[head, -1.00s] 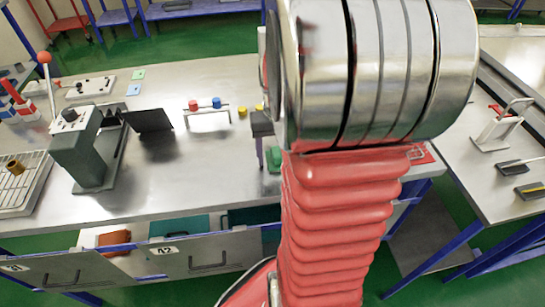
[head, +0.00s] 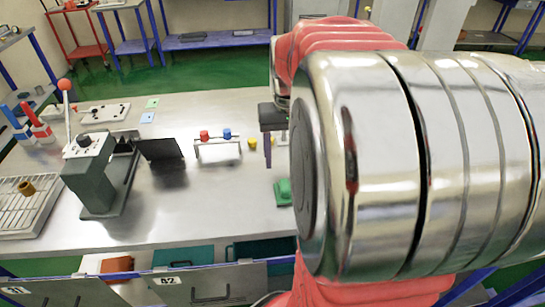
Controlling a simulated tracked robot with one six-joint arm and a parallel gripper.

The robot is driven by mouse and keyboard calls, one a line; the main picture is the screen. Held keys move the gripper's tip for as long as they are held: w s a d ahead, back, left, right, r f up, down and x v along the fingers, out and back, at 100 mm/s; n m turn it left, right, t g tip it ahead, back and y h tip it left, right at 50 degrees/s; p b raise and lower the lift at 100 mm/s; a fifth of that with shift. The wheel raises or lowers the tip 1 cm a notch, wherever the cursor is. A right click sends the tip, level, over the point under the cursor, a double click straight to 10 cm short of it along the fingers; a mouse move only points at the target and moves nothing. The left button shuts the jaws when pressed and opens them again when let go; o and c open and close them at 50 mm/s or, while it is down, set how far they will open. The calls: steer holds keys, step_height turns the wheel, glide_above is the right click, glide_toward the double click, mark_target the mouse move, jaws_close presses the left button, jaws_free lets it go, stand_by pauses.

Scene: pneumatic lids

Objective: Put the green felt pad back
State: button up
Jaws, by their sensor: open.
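A darker green piece (head: 283,190) with a raised part lies near the middle front of the bench, beside my arm. I cannot tell for sure which of the two green things is the felt pad. My gripper (head: 268,161) shows only in part: a dark block with a slim purple finger pointing down, above the bench and behind the darker green piece. It is open, and I see nothing held. My large silver arm joint hides the rest.
A grey-green lever press (head: 90,175) with a red ball stands left. A dark tilted plate (head: 160,148) and a small rack with red and blue knobs (head: 216,140) stand mid-bench. A wire tray (head: 28,200) is far left. Drawers (head: 210,285) line the front. Bare metal lies left of the darker green piece.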

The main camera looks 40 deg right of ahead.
stand_by(0.6)
steer(key=s+a+r+n+t, duration=0.1)
steer(key=s+a+n+t, duration=0.1)
steer(key=a, duration=1)
steer(key=s+a+r+n+t, duration=0.1)
steer(key=s+a+n+t, duration=0.1)
steer(key=a, duration=1)
steer(key=n+t, duration=0.1)
steer(key=n, duration=0.1)
steer(key=shift+a+r+n+t, duration=0.2)
steer(key=shift+r+n+t, duration=0.1)
steer(key=shift+n, duration=0.1)
